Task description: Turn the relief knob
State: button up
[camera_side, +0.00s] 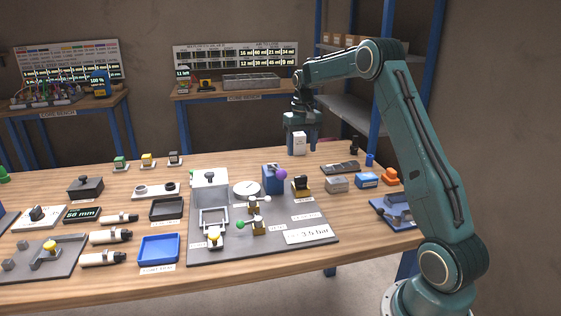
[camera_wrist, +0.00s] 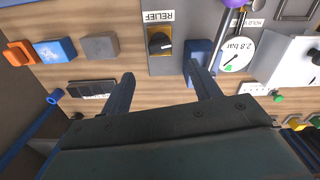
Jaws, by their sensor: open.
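In the side view the knob (camera_side: 300,184) stands near the back right of the panel (camera_side: 265,262). My gripper (camera_wrist: 160,75) is open, its two fingers pointing toward the bench with nothing seen between them. In the side view my gripper (camera_side: 301,151) hangs above the back of the bench, behind the knob and apart from it.
A blue block with a purple ball (camera_side: 280,174) stands left of the knob. A round gauge (camera_wrist: 236,54) reads 2.8 bar; a panel label (camera_side: 306,235) reads 3.5 bar. Grey (camera_side: 337,184) and blue (camera_side: 367,180) blocks lie to the right.

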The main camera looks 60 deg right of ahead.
jog(key=shift+r, duration=1.8)
jog(key=s+a+r+n+t, duration=0.15)
jog(key=s+a+r, duration=0.3)
jog(key=a, duration=0.55)
jog(key=s+a+r+n+t, duration=0.15)
jog(key=s+a+r, duration=0.35)
jog(key=a, duration=0.5)
jog(key=s+a+f+n+t, duration=0.1)
jog(key=s+a+n, duration=0.1)
jog(key=s+a, duration=0.3)
jog(key=s+a+f+n+t, duration=0.1)
jog(key=s+a+f+n, duration=0.1)
jog(key=s+a, duration=0.4)
jog(key=s, duration=0.5)
jog(key=shift+s+a+f+t, duration=0.15)
jog(key=shift+s+a+t, duration=0.15)
jog(key=shift+s, duration=0.1)
